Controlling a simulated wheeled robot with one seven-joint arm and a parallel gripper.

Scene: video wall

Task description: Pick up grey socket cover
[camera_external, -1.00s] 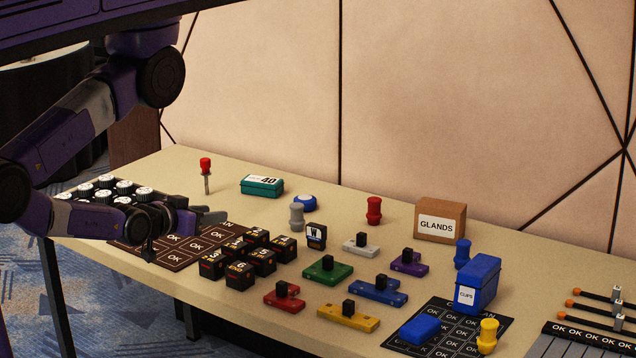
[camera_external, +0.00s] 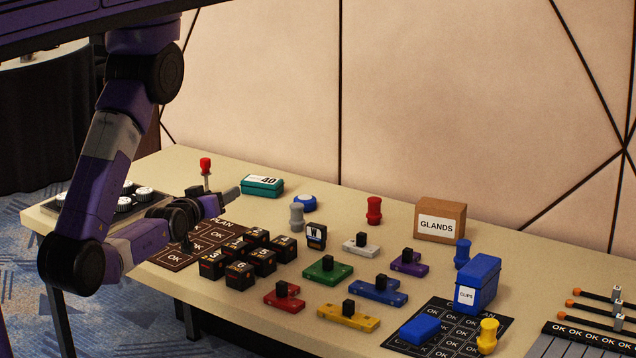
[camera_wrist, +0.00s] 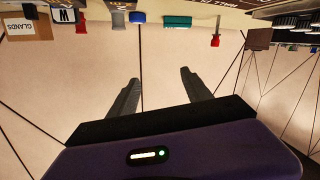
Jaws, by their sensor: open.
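The grey socket cover (camera_external: 297,216) stands upright on the table, behind the black numbered blocks and in front of the blue round button. In the wrist view the picture is upside down, and a grey shape, likely the same cover (camera_wrist: 118,14), shows at the top edge. My gripper (camera_external: 226,198) is above the left part of the table, to the left of the cover and apart from it. In the wrist view its two fingers (camera_wrist: 160,88) are spread with nothing between them.
A teal box (camera_external: 262,186) and a red-topped tool (camera_external: 206,172) stand behind my gripper. Black blocks (camera_external: 240,274) and a dark plan mat (camera_external: 170,257) lie in front. A red cover (camera_external: 374,211) and the GLANDS box (camera_external: 440,221) stand to the right.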

